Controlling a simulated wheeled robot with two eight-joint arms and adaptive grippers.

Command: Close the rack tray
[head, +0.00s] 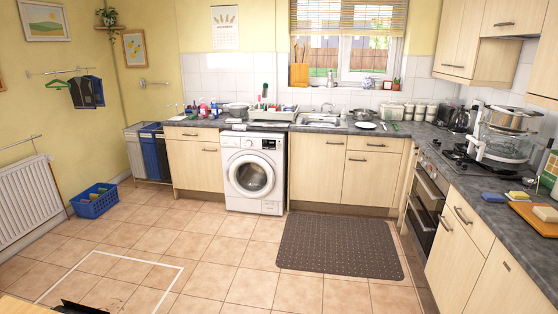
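A pale dish rack (268,113) stands on the far counter, left of the sink, with a green-handled item and other small things in it. A dark, flat tray-like piece (256,126) shows along the counter front below the rack, above the washing machine. It appears to stick out past the counter edge, but it is too small to tell how far. Neither of my grippers can be made out in the head view, and both are far from the rack.
A white washing machine (254,172) stands under the rack. A dark mat (340,246) lies on the tiled floor before the sink. A blue basket (94,201) sits at left. A wooden edge and a dark object (80,307) show at bottom left. The middle floor is clear.

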